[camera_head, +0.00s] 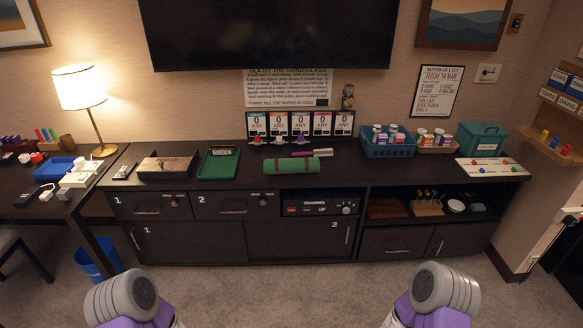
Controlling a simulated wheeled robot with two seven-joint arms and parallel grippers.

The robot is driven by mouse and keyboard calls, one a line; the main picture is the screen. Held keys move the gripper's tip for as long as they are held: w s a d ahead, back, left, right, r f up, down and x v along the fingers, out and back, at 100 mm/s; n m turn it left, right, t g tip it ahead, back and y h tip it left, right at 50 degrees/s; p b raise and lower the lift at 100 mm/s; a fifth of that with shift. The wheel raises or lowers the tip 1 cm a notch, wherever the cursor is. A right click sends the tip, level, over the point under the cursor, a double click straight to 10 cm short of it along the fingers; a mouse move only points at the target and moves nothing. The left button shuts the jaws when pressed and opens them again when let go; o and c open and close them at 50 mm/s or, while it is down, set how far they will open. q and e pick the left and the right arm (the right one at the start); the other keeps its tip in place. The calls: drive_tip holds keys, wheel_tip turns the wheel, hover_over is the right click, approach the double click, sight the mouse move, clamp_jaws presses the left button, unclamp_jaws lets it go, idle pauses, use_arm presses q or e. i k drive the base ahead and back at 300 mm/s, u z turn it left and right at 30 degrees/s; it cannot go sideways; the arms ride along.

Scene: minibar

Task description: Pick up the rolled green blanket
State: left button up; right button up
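The rolled green blanket (292,165) lies on its side on top of the dark cabinet (350,180), near its front edge and left of the cabinet's middle. It has brown bands near its ends. Behind it lies a purple and grey stick-like object (312,152). My two arms show only as grey rounded links with purple parts at the bottom of the view, well short of the cabinet. Neither gripper shows, and nothing is seen touching the blanket.
A green tray (218,165) and a dark box (163,167) stand left of the blanket. Cards marked ANY (300,125) stand behind it. A blue crate (388,149) of containers stands to the right. Carpet (350,279) lies open in front.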

sight(307, 165)
drive_tip(key=u, duration=0.25)
drive_tip(key=i, duration=0.3)
drive_tip(key=u, duration=0.9)
drive_tip(key=i, duration=1)
drive_tip(key=z, duration=0.35)
drive_tip(key=i, duration=0.95)
drive_tip(key=z, duration=0.85)
